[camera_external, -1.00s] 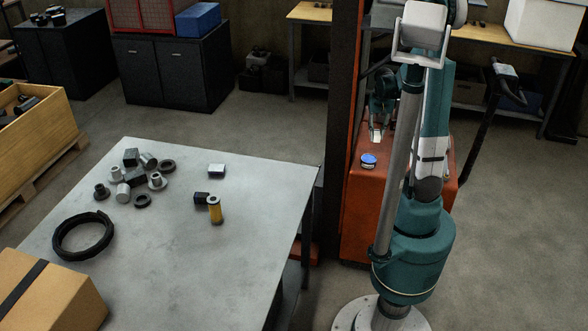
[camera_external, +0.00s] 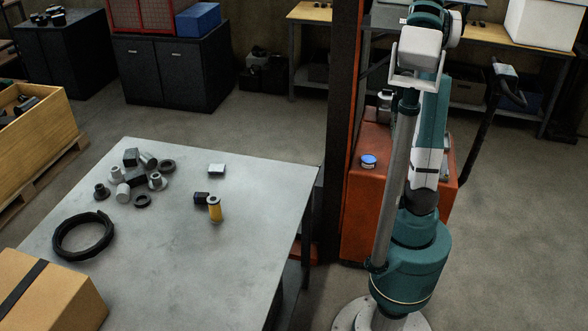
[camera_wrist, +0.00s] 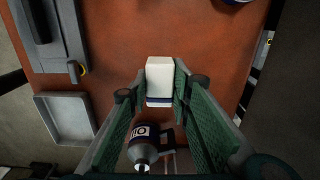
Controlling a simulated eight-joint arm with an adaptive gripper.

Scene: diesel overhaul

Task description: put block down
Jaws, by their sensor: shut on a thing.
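In the wrist view, a white block (camera_wrist: 160,78) with a dark blue band at its lower end sits between the two green-padded fingers of my gripper (camera_wrist: 160,92). The fingers are shut on its sides. The orange top (camera_wrist: 115,55) of a cabinet lies beneath it. I cannot tell whether the block touches that top or hangs a little above it. In the external view the orange cabinet (camera_external: 362,205) stands behind my arm, which hides my gripper and the block.
A dark and silver bottle (camera_wrist: 144,148) is close below the fingers in the wrist view. A shallow grey tray (camera_wrist: 66,118) lies left. A blue-lidded round tin (camera_external: 368,160) is on the cabinet's near end. Orange surface around the block's upper end is clear.

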